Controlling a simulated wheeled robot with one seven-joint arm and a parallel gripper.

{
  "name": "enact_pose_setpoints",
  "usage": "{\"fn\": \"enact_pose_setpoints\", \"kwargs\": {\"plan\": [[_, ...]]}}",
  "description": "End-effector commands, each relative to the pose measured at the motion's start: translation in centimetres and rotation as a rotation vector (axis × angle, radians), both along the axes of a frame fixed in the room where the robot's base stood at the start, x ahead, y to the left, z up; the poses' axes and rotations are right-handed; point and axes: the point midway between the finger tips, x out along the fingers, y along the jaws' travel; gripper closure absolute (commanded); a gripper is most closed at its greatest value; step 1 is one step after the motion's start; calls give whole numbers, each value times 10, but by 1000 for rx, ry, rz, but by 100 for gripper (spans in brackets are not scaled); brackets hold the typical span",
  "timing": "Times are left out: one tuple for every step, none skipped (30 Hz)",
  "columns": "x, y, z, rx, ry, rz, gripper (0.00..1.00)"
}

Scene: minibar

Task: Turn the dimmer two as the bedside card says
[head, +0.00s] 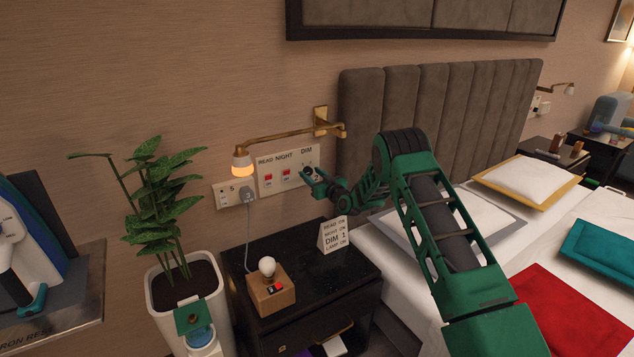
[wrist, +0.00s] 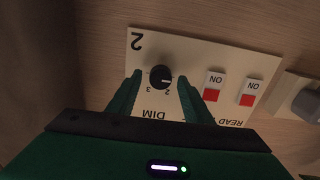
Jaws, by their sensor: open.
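The wall panel (head: 288,168) reads READ, NIGHT and DIM; the wrist view shows the panel (wrist: 205,60) upside down, marked 2. Its round black dimmer knob (wrist: 161,77) has a pale mark toward the right side in that view. Digits 2 and 3 show beside it; the exact setting is unclear. My gripper (wrist: 160,82) is open, its fingers on both sides of the knob, with gaps visible. In the head view my gripper (head: 312,178) is at the panel's DIM end and partly hides the knob. The bedside card (head: 334,236) reads READ ON, NIGHT ON, DIM 1, LAMP ON.
Two rocker switches (wrist: 213,86) with ON and red parts sit beside the knob. The black nightstand (head: 290,245) holds the card and a wooden bulb block (head: 271,293). A potted plant (head: 165,215) stands left, the bed right.

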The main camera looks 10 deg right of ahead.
Motion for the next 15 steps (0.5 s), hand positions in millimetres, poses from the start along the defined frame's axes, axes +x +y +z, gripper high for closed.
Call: {"fn": "enact_pose_setpoints", "kwargs": {"plan": [[-4,-2,0,0,0,0,54],[-7,-2,0,1,1,0,54],[-12,-4,0,-1,2,0,54],[-16,-6,1,1,1,-1,54],[-21,-8,1,2,2,-2,54],[-28,-10,0,0,3,-2,54],[-33,-12,-1,0,4,-1,54],[-39,-13,-1,1,4,-2,54],[-47,-16,0,1,4,-2,54],[-52,-18,-1,0,4,-3,54],[-58,-20,-1,0,5,-2,54],[-64,-22,-2,0,5,-2,54],[-69,-24,-2,0,6,-2,54],[-74,-25,-2,1,6,-3,54],[-79,-27,-2,0,5,-2,54]]}}
